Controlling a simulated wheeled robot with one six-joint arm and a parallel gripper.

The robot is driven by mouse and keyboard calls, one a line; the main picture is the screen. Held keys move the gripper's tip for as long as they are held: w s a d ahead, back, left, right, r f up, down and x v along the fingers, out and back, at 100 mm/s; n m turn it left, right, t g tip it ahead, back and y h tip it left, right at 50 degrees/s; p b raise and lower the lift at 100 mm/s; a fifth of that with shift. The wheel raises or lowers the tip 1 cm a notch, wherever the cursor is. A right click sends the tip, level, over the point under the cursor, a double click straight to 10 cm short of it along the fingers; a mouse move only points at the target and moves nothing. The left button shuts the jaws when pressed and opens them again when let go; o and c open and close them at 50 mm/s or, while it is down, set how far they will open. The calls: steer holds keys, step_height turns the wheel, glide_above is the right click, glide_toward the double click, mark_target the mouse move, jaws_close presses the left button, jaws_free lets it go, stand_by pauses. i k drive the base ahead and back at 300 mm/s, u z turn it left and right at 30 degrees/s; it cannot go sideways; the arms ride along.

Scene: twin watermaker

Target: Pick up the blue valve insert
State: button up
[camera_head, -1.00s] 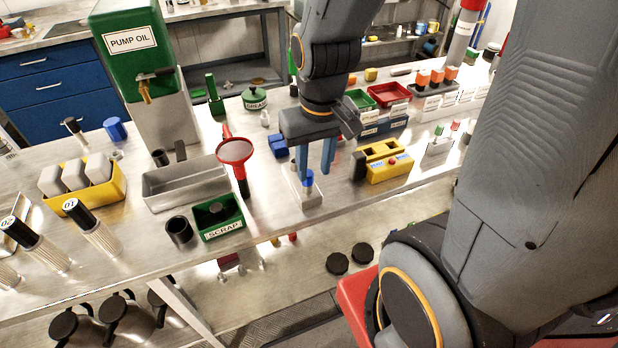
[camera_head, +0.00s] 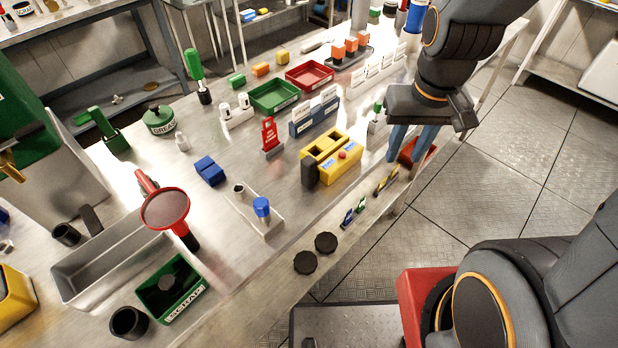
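The blue valve insert (camera_head: 262,206) stands upright in a small pale metal block (camera_head: 267,228) near the front edge of the bench. A small dark-topped hole or fitting (camera_head: 239,188) sits on the same block, behind and to the left of the insert. My gripper (camera_head: 407,158) points down, well to the right of the insert, near the bench's right front edge. Its two blue fingers are apart, and I see nothing held between them. A red object (camera_head: 416,150) shows behind and between the fingers; how far it is from them is hard to tell.
A yellow box with a red button (camera_head: 340,170) stands between the insert and my gripper. Two black knobs (camera_head: 315,252) show below the front edge.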

mark_target(261, 205)
steer(key=z, duration=1.4)
steer(key=k, duration=0.95)
steer(key=u, duration=1.75)
